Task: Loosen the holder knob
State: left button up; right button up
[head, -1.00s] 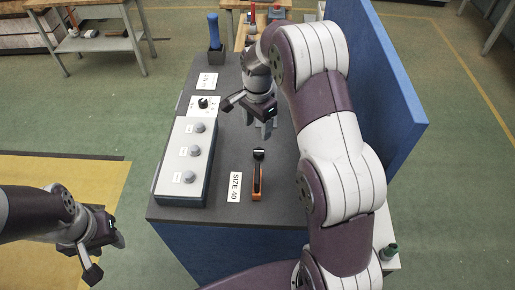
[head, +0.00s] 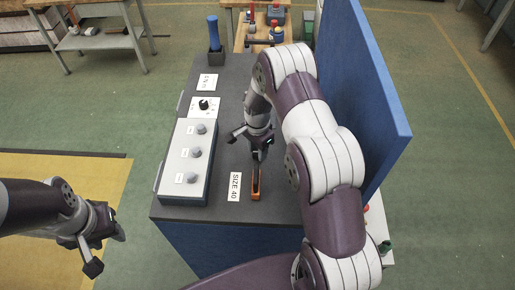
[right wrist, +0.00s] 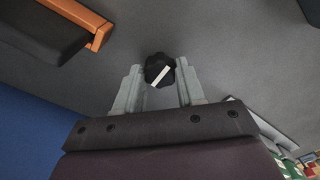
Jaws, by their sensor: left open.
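The holder (head: 256,184), an orange and dark block, lies on the dark grey bench top beside the SIZE 40 label. Its black knob with a white mark (right wrist: 160,70) shows in the right wrist view, apart from the orange edge (right wrist: 100,38) there; I cannot tell how the two join. My right gripper (head: 259,153) points down at the far end of the holder and hides the knob in the head view. In the right wrist view its fingers (right wrist: 158,80) are apart, one on each side of the knob, with narrow gaps. My left gripper (head: 114,232) is open and empty, left of the bench.
A sloped panel (head: 187,190) with grey knobs stands left of the holder. Behind it is a black dial (head: 204,104) on a white plate. A blue-handled tool (head: 213,32) stands at the far left corner. A blue partition (head: 365,100) runs along the bench's right side.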

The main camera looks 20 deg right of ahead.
jog(key=shift+f+n+b, duration=0.1)
jog(key=shift+n+b, duration=0.75)
jog(key=shift+n, duration=0.45)
jog(key=n+b, duration=0.2)
jog(key=n, duration=0.3)
jog(key=shift+n, duration=0.3)
jog(key=n+b, duration=0.1)
jog(key=n, duration=0.3)
jog(key=n+b, duration=0.1)
jog(key=n, duration=0.3)
jog(key=shift+n, duration=0.3)
jog(key=o, duration=1)
jog(key=shift+o, duration=0.2)
